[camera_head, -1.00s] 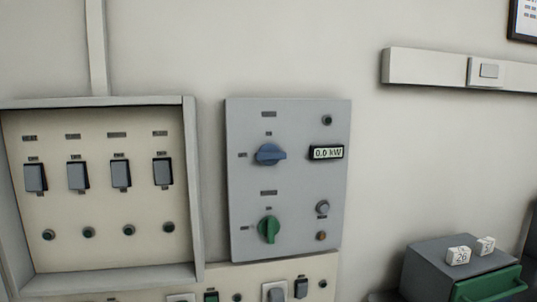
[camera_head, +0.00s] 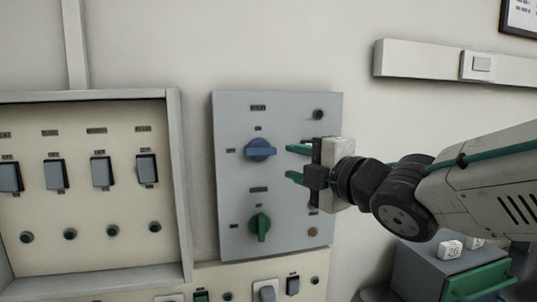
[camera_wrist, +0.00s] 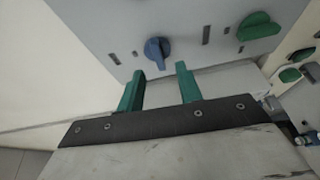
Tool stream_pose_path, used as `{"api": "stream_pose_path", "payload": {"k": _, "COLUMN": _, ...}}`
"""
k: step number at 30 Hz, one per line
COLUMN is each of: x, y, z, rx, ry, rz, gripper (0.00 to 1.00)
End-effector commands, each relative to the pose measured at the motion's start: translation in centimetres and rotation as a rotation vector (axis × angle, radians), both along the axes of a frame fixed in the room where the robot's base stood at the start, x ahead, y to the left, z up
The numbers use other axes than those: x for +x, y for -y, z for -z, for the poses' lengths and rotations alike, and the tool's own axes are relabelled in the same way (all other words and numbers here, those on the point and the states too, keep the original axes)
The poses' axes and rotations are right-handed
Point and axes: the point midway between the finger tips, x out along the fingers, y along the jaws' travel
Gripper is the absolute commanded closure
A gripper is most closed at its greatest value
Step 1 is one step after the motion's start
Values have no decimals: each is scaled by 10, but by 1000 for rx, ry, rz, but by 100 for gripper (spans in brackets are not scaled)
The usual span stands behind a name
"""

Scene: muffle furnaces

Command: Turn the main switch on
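A grey panel (camera_head: 232,190) on the wall carries two rotary switches. The upper, blue switch (camera_head: 260,150) has its handle lying roughly horizontal. The lower, green switch (camera_head: 260,226) has its handle upright. Their labels are too small to read, so I cannot tell which is the main switch. My gripper (camera_head: 291,162) is open and empty, with green fingers pointing at the panel just right of the blue switch. In the wrist view the blue switch (camera_wrist: 156,50) lies just beyond the gap between the fingertips (camera_wrist: 160,71), apparently untouched. The green switch (camera_wrist: 258,27) is farther right.
An open-fronted cabinet (camera_head: 183,190) with several rocker switches stands left of the panel, its frame projecting. A lower panel (camera_head: 240,277) with more switches runs below. A grey box with a green front (camera_head: 475,282) stands at lower right. My gripper hides the panel's kW display.

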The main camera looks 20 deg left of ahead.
Motion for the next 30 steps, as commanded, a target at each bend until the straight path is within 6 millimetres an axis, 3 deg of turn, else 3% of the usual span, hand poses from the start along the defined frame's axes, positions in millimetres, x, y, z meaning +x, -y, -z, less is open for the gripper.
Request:
{"api": "stream_pose_path", "payload": {"k": 4, "x": 1, "y": -18, "z": -3, "rx": 1, "ry": 35, "rz": -35, "gripper": 65}}
{"api": "stream_pose_path", "payload": {"k": 15, "x": 34, "y": -62, "z": -3, "rx": 4, "ry": 32, "rz": -30, "gripper": 65}}
{"api": "stream_pose_path", "payload": {"k": 28, "x": 41, "y": -71, "z": -4, "rx": 4, "ry": 32, "rz": -29, "gripper": 65}}
{"api": "stream_pose_path", "payload": {"k": 30, "x": 41, "y": -71, "z": -4, "rx": 4, "ry": 32, "rz": -29, "gripper": 84}}
